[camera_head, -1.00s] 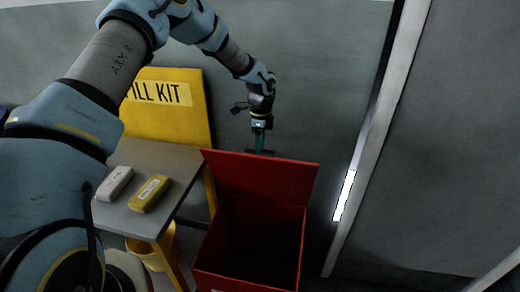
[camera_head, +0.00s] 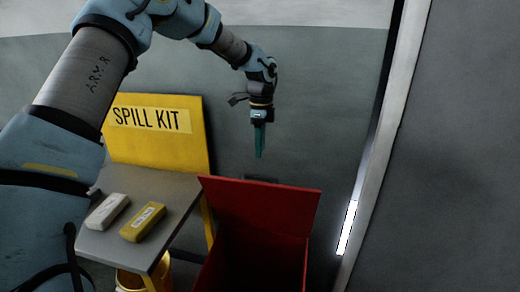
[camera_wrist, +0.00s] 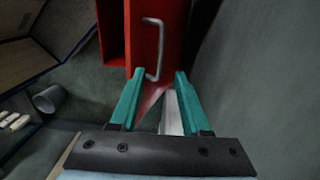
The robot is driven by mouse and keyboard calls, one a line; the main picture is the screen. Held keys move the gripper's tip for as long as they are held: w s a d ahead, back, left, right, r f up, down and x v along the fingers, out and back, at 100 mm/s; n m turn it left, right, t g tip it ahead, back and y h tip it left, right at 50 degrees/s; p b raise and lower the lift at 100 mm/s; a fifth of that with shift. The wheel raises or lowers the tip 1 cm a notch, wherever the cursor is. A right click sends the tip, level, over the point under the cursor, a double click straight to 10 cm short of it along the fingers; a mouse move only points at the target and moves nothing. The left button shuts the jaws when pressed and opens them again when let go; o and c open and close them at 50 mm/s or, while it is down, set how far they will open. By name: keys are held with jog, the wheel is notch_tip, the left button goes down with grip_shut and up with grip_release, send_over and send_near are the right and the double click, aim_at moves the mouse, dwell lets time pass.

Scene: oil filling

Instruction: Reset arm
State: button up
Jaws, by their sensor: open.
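My gripper (camera_head: 259,140) hangs at the end of my arm, pointing down, behind and above the raised red lid of the bin. In the wrist view my gripper (camera_wrist: 158,95) has its two teal fingers apart with nothing held between them. Beyond the fingers in that view is a red panel with a metal handle (camera_wrist: 155,50). My upper arm fills the left of the head view.
An open red bin (camera_head: 262,215) stands on the floor. Left of it a grey table (camera_head: 165,187) holds a white block (camera_head: 107,211) and a yellow block (camera_head: 143,222), below a yellow SPILL KIT board (camera_head: 150,140). A yellow bucket (camera_head: 130,281) is under the table. A door frame (camera_head: 385,150) stands right.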

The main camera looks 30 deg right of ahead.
jog(key=w+a+r+n, duration=0.1)
jog(key=a+r+n, duration=0.2)
jog(key=a+n, duration=1.65)
jog(key=s+a+n+t, duration=0.1)
jog(key=s+a+n, duration=0.2)
jog(key=a, duration=0.9)
jog(key=s+a+n+t, duration=0.1)
jog(key=s+a+n, duration=0.2)
jog(key=s+a, duration=0.4)
jog(key=a, duration=0.5)
jog(key=shift+a+r+h, duration=0.2)
jog(key=shift+r+h, duration=0.05)
jog(key=shift+h, duration=0.05)
